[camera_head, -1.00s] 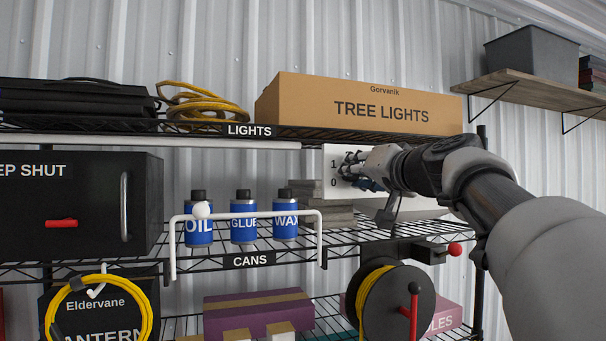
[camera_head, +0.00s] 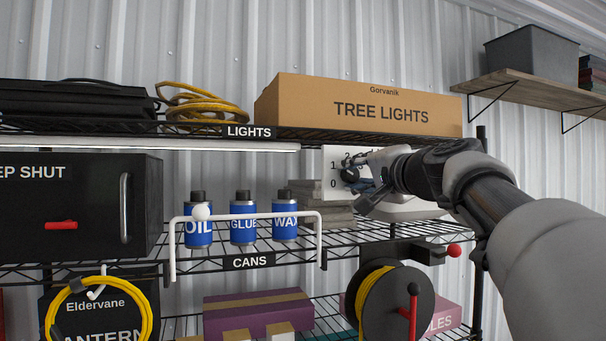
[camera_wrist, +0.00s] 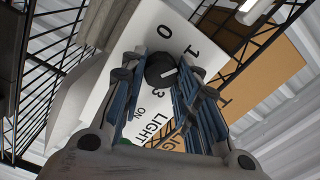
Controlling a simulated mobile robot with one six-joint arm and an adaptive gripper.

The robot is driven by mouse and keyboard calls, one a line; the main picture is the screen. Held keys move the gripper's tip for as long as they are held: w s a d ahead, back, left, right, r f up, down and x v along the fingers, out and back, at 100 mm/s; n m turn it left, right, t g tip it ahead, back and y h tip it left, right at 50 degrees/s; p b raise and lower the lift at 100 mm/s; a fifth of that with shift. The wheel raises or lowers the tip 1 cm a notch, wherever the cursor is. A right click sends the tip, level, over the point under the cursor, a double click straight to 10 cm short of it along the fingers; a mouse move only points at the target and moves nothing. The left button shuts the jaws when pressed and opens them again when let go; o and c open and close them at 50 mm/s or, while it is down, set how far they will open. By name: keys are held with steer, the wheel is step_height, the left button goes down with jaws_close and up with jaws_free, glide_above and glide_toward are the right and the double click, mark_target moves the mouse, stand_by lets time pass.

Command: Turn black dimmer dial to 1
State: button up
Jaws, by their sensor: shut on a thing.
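The black dimmer dial (camera_head: 350,175) is on a white panel (camera_head: 332,153) on the middle shelf, at the right. In the wrist view the dial (camera_wrist: 160,70) sits between the two fingers of my gripper (camera_wrist: 162,72), which is shut on it. My gripper (camera_head: 362,170) reaches the dial from the right in the head view. The panel bears 0, 1 and 3 and the words LIGHT ON in the wrist view. The right finger hides part of the numbers.
A TREE LIGHTS box (camera_head: 360,107) stands on the shelf above. A white rail (camera_head: 262,214) fronts the OIL, GLUE and WAX cans (camera_head: 243,220) at the left. A cable reel (camera_head: 395,305) hangs below. A white light bar (camera_head: 150,143) runs under the upper shelf.

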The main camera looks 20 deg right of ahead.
stand_by(0.4)
steer(key=o, duration=1.1)
steer(key=shift+c, duration=0.2)
steer(key=s, duration=0.7)
steer(key=shift+s+d, duration=0.15)
steer(key=shift+s, duration=0.15)
